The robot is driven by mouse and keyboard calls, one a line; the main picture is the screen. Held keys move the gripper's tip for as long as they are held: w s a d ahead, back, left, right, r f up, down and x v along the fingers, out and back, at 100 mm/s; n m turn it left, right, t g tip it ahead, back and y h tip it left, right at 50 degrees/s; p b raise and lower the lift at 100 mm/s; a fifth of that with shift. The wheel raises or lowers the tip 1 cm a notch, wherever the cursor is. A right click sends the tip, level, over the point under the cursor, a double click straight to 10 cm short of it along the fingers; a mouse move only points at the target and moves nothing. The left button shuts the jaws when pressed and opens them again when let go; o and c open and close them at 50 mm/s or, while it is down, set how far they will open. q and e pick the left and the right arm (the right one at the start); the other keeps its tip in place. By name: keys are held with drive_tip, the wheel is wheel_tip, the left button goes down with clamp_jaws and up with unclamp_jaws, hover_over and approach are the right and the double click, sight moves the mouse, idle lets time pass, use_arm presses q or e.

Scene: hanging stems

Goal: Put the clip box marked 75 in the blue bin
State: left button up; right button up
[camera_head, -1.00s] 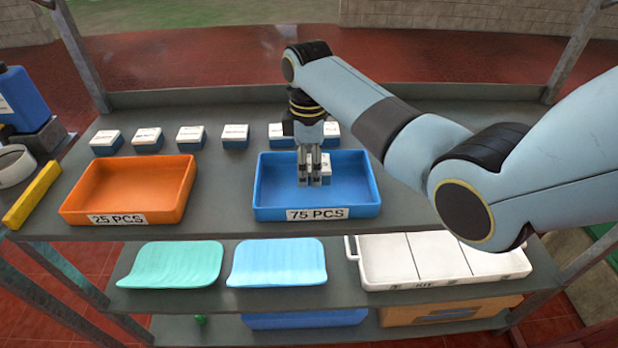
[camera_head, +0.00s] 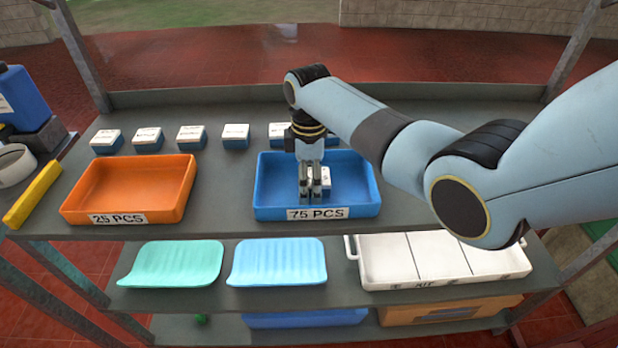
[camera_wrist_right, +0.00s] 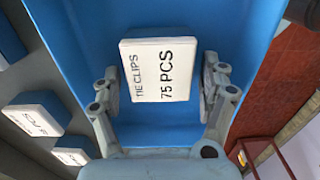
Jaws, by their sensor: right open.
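The clip box, white-lidded and printed "75 PCS", shows in the right wrist view (camera_wrist_right: 160,72) and partly in the head view (camera_head: 325,180). It is inside the blue bin (camera_head: 365,190), whose front label reads "75 PCS". My right gripper (camera_head: 314,199) points down into this bin. In the right wrist view its open fingers (camera_wrist_right: 160,90) stand on either side of the box. The fingers hide part of the box in the head view. My left gripper is out of view.
An orange bin (camera_head: 130,180) labelled "25 PCS" stands to the left. Several white-and-blue boxes (camera_head: 190,137) line the back of the shelf. Below are a green tray (camera_head: 172,264), a light blue tray (camera_head: 278,262) and a white kit tray (camera_head: 445,257).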

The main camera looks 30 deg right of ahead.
sight(309, 176)
wheel_tip(309, 176, up, 12)
drive_tip(key=shift+r, duration=0.2)
idle(0.4)
